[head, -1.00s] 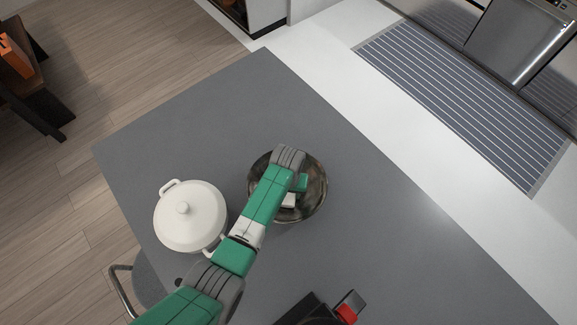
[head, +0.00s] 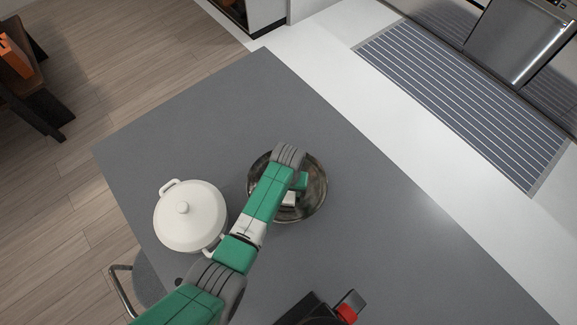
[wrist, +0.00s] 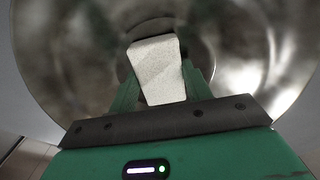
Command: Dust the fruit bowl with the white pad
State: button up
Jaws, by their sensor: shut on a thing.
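The fruit bowl (head: 316,203) is a round, shiny metal bowl with darker blotches, standing on the grey table. My gripper (wrist: 160,90) is over the inside of the bowl and is shut on the white pad (wrist: 158,68), a pale speckled block. The pad shows between the green fingers in the wrist view, with the bowl's inner wall (wrist: 75,60) around it. In the head view a small part of the pad (head: 289,199) shows beside my arm. My arm hides part of the bowl there. I cannot tell whether the pad touches the bowl.
A white lidded pot (head: 190,222) stands on the grey table (head: 190,140) just left of the bowl and my arm. A dark object with a red part (head: 346,314) is at the bottom edge. The table behind and right of the bowl is clear. A striped runner (head: 465,100) lies on the floor.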

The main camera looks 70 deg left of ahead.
jog(key=shift+s+d, duration=0.1)
jog(key=shift+d, duration=0.1)
jog(key=shift+a+f+b, duration=0.15)
jog(key=shift+a+b, duration=0.05)
jog(key=shift+b, duration=0.15)
jog(key=shift+w+a+f+b, duration=0.1)
jog(key=shift+w+a+b, duration=0.45)
jog(key=shift+a+b, duration=0.3)
jog(key=shift+d+p, duration=0.15)
jog(key=shift+p, duration=0.25)
